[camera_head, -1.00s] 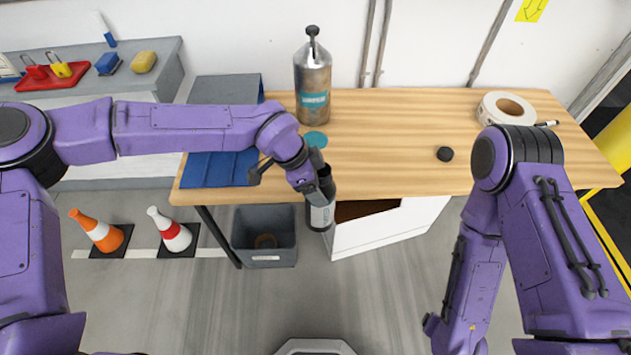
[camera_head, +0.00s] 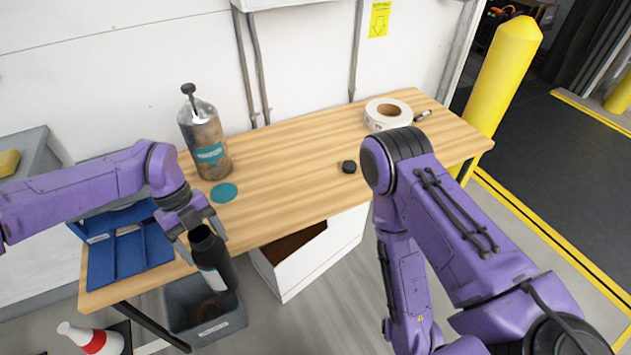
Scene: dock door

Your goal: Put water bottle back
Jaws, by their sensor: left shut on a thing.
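A dark bottle (camera_head: 218,270) with a pale grey label band is held by my left gripper (camera_head: 192,228), which is shut on it near its top. The bottle is slightly tilted, in front of the workbench's (camera_head: 290,180) front edge, and overlaps the grey bin below in the head view. Its top looks dark; I cannot tell whether it is open. A round teal disc (camera_head: 224,193) lies flat and bare on the bench. A small black round piece (camera_head: 349,167), like a cap, lies farther right on the bench. My right arm hangs at the right; its gripper is out of the picture.
A metal pump canister (camera_head: 205,145) stands behind the disc. A label roll (camera_head: 388,112) and marker are at the right. The grey bin (camera_head: 210,328) and white box (camera_head: 325,258) sit below. Mid-bench is mostly clear.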

